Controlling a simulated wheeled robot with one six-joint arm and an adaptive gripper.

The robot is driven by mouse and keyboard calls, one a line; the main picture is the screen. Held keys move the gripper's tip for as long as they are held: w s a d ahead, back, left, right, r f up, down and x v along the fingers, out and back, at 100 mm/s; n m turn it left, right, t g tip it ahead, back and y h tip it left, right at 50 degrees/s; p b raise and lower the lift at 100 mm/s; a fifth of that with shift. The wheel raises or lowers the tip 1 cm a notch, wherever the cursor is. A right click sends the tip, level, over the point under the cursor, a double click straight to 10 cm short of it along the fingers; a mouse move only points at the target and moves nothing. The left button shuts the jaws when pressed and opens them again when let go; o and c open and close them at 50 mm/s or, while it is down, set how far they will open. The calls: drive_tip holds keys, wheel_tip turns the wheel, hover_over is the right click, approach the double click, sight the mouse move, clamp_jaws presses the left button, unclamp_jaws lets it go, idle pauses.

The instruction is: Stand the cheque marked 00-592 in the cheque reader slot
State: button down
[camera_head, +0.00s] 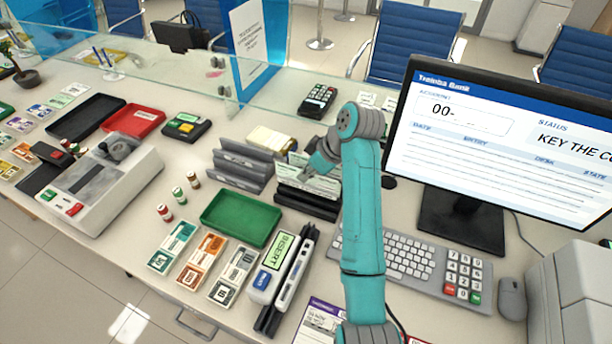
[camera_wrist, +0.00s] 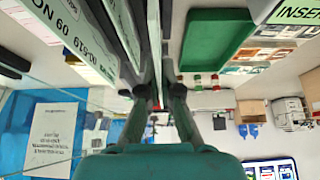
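Pale cheques (camera_head: 312,180) stand in a black slotted rack (camera_head: 308,204) in the middle of the counter; their print is too small to read in the head view. The wrist view shows a greenish-white cheque (camera_wrist: 70,25) at upper left with only part of its print readable; I cannot make out 00-592. The cheque reader (camera_head: 283,268) stands nearer the front, with a green INSERT display and a long dark slot. My gripper (camera_head: 318,166) is at the cheque rack.
A grey rack (camera_head: 240,165) stands left of the black one, and an empty green tray (camera_head: 240,216) lies in front of it. A keyboard (camera_head: 410,258), monitor (camera_head: 500,140) and mouse (camera_head: 511,298) are at right. A glass screen (camera_head: 180,75) runs along the far side.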

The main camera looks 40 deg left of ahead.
drive_tip(key=shift+r, duration=1.9)
